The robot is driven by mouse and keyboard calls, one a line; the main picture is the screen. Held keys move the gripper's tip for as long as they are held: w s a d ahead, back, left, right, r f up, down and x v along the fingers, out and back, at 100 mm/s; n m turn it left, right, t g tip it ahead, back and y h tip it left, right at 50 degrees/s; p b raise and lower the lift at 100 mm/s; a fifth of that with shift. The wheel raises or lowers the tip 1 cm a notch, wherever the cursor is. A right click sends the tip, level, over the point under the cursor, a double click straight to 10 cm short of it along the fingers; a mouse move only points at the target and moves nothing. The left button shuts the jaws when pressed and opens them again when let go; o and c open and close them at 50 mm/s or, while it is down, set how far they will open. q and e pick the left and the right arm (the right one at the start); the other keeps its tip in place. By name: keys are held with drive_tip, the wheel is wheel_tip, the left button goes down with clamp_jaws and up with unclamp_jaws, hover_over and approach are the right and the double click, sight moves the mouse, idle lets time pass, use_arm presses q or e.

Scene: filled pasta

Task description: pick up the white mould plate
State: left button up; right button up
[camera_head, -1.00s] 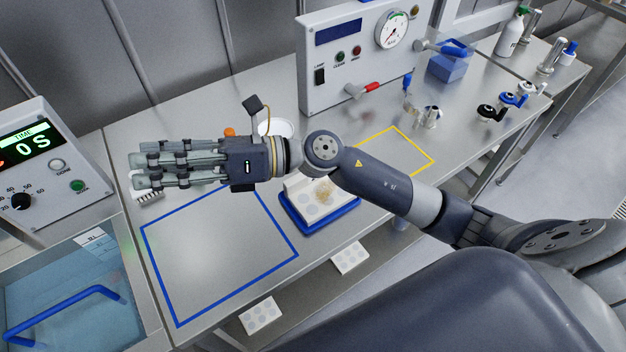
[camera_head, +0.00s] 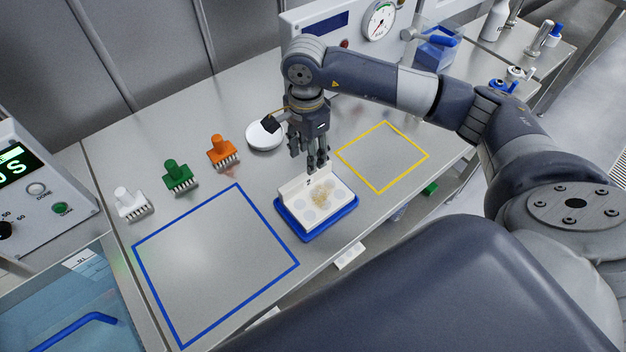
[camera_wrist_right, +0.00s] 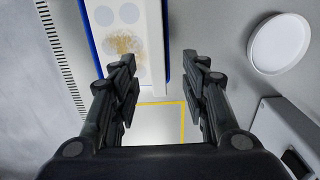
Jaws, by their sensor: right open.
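The white mould plate (camera_head: 327,202) rests on a blue tray (camera_head: 331,227) near the table's front edge. It has rows of round grey hollows, a brownish-yellow patch and a raised white wall (camera_head: 294,190) along its back. My right gripper (camera_head: 317,165) points down just above the back part of the plate, with its fingers partly overlapping the wall in the head view. In the right wrist view the open fingers (camera_wrist_right: 165,78) are apart, with the plate (camera_wrist_right: 120,48) at the upper left and the wall's top edge toward the gap. I see no grip on it. My left gripper is not in view.
A white round dish (camera_head: 264,135) stands behind the gripper. Orange (camera_head: 222,150), green (camera_head: 179,176) and white (camera_head: 131,203) toothed tools stand to the left. The blue-outlined area (camera_head: 215,265) and yellow-outlined area (camera_head: 383,157) are empty. A gauge panel (camera_head: 378,22) stands behind.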

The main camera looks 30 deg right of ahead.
sight(305, 175)
wheel_tip(305, 175, down, 3)
drive_tip(key=shift+r+p, duration=0.15)
drive_tip(key=shift+p, duration=0.15)
drive_tip(key=shift+s+a+f, duration=0.1)
drive_tip(key=shift+a+f, duration=0.05)
drive_tip(key=shift+f, duration=0.05)
drive_tip(key=f+p, duration=0.3)
drive_tip(key=f, duration=0.1)
drive_tip(key=shift+s+a, duration=0.25)
drive_tip(key=shift+a, duration=0.15)
drive_tip(key=shift+f, duration=0.4)
clamp_jaws()
